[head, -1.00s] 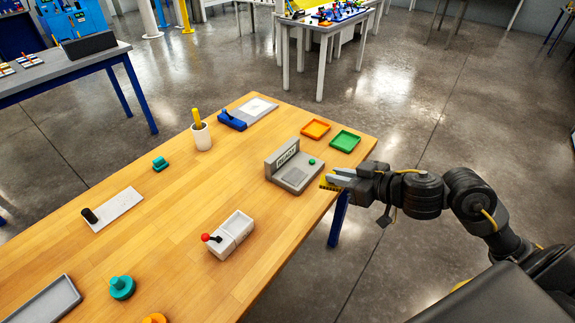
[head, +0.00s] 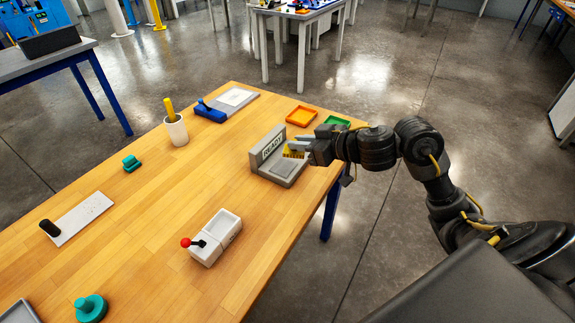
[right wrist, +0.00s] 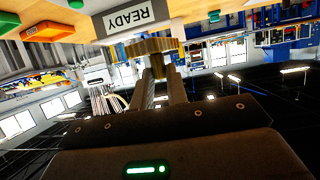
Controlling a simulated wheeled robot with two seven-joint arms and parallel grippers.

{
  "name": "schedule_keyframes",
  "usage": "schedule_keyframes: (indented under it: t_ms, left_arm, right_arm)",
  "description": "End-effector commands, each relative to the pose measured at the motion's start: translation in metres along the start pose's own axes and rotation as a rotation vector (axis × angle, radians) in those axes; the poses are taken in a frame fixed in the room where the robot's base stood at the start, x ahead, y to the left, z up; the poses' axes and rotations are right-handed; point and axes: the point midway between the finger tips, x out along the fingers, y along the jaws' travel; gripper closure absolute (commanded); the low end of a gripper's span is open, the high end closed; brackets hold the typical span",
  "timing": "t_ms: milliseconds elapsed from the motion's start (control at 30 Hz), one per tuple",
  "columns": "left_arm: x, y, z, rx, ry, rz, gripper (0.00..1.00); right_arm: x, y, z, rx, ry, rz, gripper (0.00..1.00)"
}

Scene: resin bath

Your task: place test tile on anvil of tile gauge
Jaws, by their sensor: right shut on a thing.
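The tile gauge (head: 262,165) is a grey block with an upright back panel reading READY and a low flat anvil plate (head: 284,171) in front. My right gripper (head: 303,147) is shut on the yellow test tile (head: 291,154), holding it over the gauge near the panel. In the right wrist view, the tile (right wrist: 150,46) sits at the fingertips, before the READY panel (right wrist: 133,19), with the picture upside down. Whether the tile touches the anvil cannot be told. My left gripper is not in view.
An orange tray (head: 301,116) and a green tray (head: 337,121) lie behind the gauge. A white box with a red-knobbed lever (head: 215,237) stands nearer. A white cup (head: 175,131) is at the left. The wooden table's middle is clear.

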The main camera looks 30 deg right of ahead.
Motion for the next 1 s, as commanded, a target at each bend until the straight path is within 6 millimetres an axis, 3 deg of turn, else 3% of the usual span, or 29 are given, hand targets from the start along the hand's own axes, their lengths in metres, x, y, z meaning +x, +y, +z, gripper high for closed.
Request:
schedule_keyframes:
  t_ms: [100,300,567,800,1000]
  left_arm:
    - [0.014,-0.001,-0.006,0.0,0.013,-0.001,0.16]
    - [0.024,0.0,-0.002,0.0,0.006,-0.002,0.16]
    - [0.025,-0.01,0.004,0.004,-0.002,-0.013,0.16]
    - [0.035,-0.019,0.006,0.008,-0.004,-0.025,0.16]
    - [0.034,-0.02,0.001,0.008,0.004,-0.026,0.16]
  right_arm:
    - [0.032,0.009,0.015,0.009,0.0,-0.001,1.0]
    - [0.062,0.017,0.03,0.003,0.0,0.0,1.0]
    - [0.071,0.021,0.034,-0.002,0.0,0.001,1.0]
    - [0.086,0.021,0.06,0.004,0.0,0.0,1.0]
    - [0.088,0.022,0.065,-0.002,0.001,0.002,1.0]
